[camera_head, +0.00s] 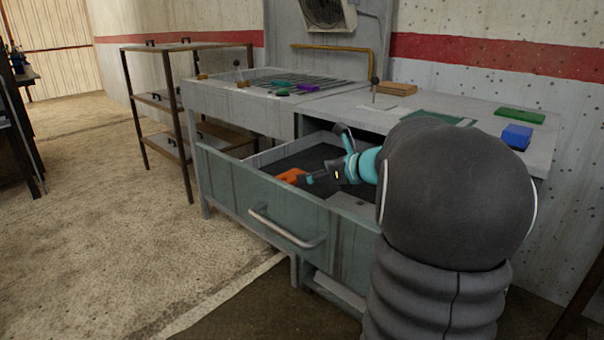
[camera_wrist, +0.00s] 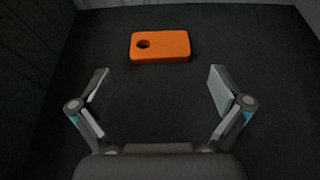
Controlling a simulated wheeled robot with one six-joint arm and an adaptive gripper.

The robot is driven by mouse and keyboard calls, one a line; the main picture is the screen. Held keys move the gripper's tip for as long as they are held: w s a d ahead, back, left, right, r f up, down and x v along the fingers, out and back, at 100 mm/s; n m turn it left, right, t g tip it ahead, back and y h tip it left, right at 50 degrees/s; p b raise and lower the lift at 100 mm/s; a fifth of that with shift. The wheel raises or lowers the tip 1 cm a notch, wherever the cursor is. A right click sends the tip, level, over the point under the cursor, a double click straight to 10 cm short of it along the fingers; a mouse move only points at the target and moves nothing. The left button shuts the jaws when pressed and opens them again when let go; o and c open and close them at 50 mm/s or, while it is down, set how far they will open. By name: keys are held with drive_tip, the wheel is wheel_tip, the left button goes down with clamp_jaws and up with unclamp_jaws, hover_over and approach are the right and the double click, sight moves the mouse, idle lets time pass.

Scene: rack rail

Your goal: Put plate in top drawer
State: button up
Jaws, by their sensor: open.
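The top drawer (camera_head: 238,197) of the workbench is pulled open, with a silver handle on its front. An orange plate (camera_wrist: 160,47) with one round hole lies flat on the drawer's dark floor. The plate also shows in the head view (camera_head: 291,176), partly hidden by my gripper. My gripper (camera_wrist: 158,90) is open and empty, with its fingers spread wide. In the wrist view the plate lies ahead of the fingertips, apart from them. In the head view my gripper (camera_head: 312,178) is inside the drawer opening, and my arm hides the drawer's right part.
On the bench top lie a green plate (camera_head: 520,116), a blue block (camera_head: 517,136), a brown block (camera_head: 396,88) and a purple piece (camera_head: 307,87) near a grate (camera_head: 290,80). A metal shelf rack (camera_head: 165,100) stands at left. The floor before the bench is clear.

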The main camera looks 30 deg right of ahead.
drive_tip(key=shift+v, duration=1.75)
